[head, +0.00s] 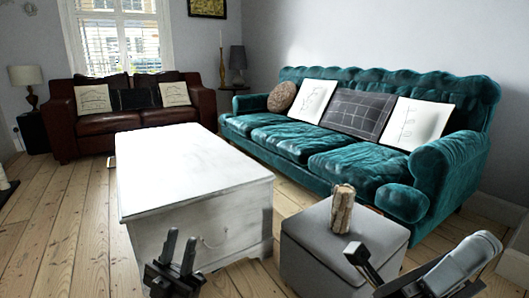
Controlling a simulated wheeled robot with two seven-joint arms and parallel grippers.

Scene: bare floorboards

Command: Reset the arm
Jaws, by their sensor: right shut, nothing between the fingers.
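My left gripper (182,238) is at the bottom of the head view, in front of the white chest. Its two dark fingers point up and stand apart, with nothing seen between them. My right gripper (356,252) is at the lower right, in front of the grey ottoman. Its dark fingers are together and hold nothing. My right forearm comes in from the lower right corner.
A white chest (185,165) fills the middle. A grey ottoman (310,253) bears an upright tan, log-like object (342,208) close to my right gripper. A teal sofa (285,140) stands right, a brown leather sofa (108,122) at the back. Floorboards (60,220) are clear at left.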

